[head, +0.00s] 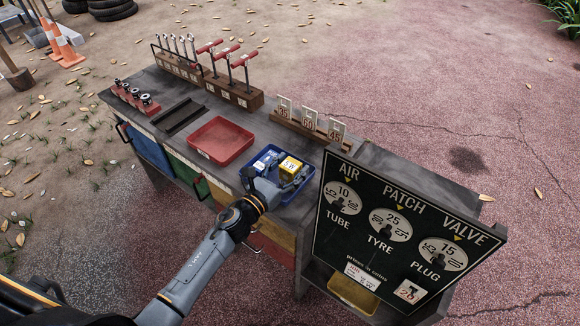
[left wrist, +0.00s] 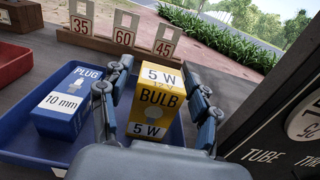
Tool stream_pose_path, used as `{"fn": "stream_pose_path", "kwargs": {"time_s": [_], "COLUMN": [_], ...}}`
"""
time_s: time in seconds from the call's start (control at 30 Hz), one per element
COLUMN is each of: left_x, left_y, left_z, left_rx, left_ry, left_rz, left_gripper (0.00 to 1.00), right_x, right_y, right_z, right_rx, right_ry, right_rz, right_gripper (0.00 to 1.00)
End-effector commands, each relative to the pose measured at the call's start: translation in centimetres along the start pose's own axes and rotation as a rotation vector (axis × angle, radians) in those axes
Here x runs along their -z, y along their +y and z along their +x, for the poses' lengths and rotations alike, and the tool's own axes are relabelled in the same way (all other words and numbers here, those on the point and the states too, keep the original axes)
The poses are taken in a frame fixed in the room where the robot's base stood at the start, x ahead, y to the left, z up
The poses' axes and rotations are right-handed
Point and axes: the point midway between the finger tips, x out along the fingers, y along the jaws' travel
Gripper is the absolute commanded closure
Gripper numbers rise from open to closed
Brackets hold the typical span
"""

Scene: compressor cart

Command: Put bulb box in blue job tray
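The yellow bulb box (head: 290,167) is inside the blue job tray (head: 299,192), in its right part. In the left wrist view the bulb box (left wrist: 156,104) looks upright, with its "5 W BULB" label facing the camera. My left gripper (head: 272,186) is low over the near side of the tray. In the wrist view its fingers (left wrist: 160,100) stand on both sides of the box, spread, with a gap showing at the right finger. The tray's blue rim (left wrist: 30,160) also shows there. The box's base is partly hidden by the gripper. My right gripper is out of view.
A blue plug box (left wrist: 68,100) lies left of the bulb box in the tray. A red tray (head: 221,139) stands to the left. Number cards (head: 308,118) stand behind, and a black price board (head: 400,235) rises close on the right.

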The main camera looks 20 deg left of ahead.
Motion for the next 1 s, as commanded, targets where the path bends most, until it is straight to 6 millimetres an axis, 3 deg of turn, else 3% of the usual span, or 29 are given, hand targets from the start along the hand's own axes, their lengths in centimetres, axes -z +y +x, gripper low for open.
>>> {"fn": "stream_pose_path", "kwargs": {"time_s": [0.37,0.7,1.0], "left_x": [-0.4,0.0,-0.3], "left_y": [0.0,0.0,0.0], "left_z": [-0.2,-5.9,-7.6], "left_rx": [0.0,0.0,-0.001], "left_ry": [0.001,0.002,0.0], "left_rz": [0.0,0.0,0.0], "left_gripper": [0.35,0.35,0.35], "right_x": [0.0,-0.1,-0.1], "right_y": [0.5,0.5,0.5], "right_z": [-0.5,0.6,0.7], "right_rx": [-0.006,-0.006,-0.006], "right_ry": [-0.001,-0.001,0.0], "right_rz": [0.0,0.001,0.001], "right_gripper": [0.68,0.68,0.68]}}
